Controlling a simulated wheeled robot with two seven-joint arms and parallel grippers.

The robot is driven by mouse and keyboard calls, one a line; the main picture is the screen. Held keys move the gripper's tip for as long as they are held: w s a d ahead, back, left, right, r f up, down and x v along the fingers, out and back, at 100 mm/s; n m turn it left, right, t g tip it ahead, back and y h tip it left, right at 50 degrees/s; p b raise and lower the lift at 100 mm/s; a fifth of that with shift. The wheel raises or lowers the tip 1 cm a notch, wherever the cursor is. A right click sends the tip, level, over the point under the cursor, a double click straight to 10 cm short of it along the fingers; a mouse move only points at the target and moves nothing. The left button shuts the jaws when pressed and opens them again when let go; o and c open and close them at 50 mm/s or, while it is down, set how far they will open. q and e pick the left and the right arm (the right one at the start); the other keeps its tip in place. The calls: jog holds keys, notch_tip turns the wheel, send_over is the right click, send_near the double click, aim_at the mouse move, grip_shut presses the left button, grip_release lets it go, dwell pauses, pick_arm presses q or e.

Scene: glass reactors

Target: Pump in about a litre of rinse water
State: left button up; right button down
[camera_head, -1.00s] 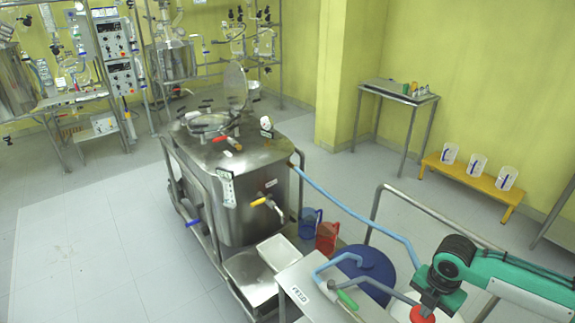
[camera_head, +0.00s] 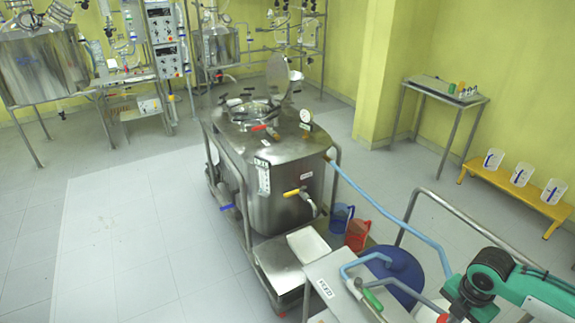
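A steel vessel (camera_head: 285,175) with an open round lid (camera_head: 278,80) stands in the middle, with a yellow-handled outlet valve (camera_head: 297,192) on its front. A blue hose (camera_head: 395,218) runs from its right side down to the lower right. A grey-blue bent pipe (camera_head: 352,262) and a green-handled valve (camera_head: 372,299) are at a small labelled steel table (camera_head: 345,298). A blue drum (camera_head: 398,272) stands behind that table. My green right arm comes in from the right, its dark wrist low. A red part shows below the wrist at the bottom edge; the fingers are not clear. My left gripper is out of view.
A blue jug (camera_head: 342,216) and a red jug (camera_head: 358,235) stand beside the vessel, near a white tray (camera_head: 308,245). Metal rails surround the vessel. Clear jugs stand on a yellow bench (camera_head: 515,198) at the right wall. The floor (camera_head: 120,240) at left is open.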

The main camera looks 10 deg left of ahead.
jog(key=shift+s+f+b, duration=0.1)
jog(key=shift+f+b, duration=0.95)
jog(key=shift+f, duration=2.4)
notch_tip(320, 180, up, 9)
jog(key=p, duration=0.9)
jog(key=shift+f, duration=0.1)
jog(key=shift+f, duration=0.15)
jog(key=shift+f+b, duration=2.05)
jog(key=shift+f, duration=2.2)
notch_tip(320, 180, up, 4)
jog(key=p, duration=0.3)
jog(key=shift+f, duration=0.25)
jog(key=shift+r+p, duration=0.45)
jog(key=shift+r, duration=2.15)
